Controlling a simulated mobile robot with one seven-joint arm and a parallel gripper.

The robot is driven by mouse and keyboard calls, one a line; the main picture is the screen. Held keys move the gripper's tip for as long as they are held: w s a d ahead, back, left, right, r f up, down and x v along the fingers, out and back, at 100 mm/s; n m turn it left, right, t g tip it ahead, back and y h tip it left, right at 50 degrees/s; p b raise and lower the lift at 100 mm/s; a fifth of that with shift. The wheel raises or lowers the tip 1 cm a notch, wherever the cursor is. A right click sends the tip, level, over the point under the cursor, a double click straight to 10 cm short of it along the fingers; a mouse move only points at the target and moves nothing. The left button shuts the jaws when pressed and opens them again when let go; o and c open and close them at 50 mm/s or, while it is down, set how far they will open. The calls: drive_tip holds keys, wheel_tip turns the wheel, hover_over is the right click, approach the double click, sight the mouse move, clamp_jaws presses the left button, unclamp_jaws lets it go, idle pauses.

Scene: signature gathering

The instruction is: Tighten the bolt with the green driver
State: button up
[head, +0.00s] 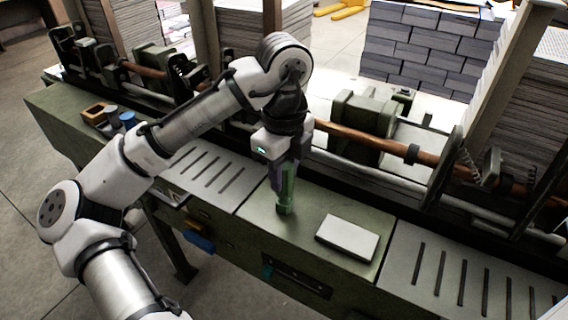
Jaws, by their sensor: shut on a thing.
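My gripper (282,178) points down over the green bench top, left of a white block. It is shut on the green driver (288,186), which stands about upright between the fingers. The driver's lower end (284,209) is at or just above the bench surface; I cannot tell if it touches. The bolt cannot be made out; the driver and gripper may cover it.
A white block (347,238) lies right of the driver. Slotted plates (208,172) flank the bare green top (318,205). Behind runs a machine with a copper-coloured shaft (365,140). Small cups (127,120) stand at the left. Paper stacks rise behind.

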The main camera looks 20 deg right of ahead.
drive_tip(key=shift+r+m+p, duration=0.15)
drive_tip(key=shift+m+p, duration=1.3)
drive_tip(key=shift+m, duration=0.25)
drive_tip(key=shift+n+p, duration=0.6)
drive_tip(key=shift+p, duration=0.15)
drive_tip(key=shift+r+p, duration=2.05)
drive_tip(key=shift+r, duration=0.2)
drive_tip(key=shift+f, duration=0.1)
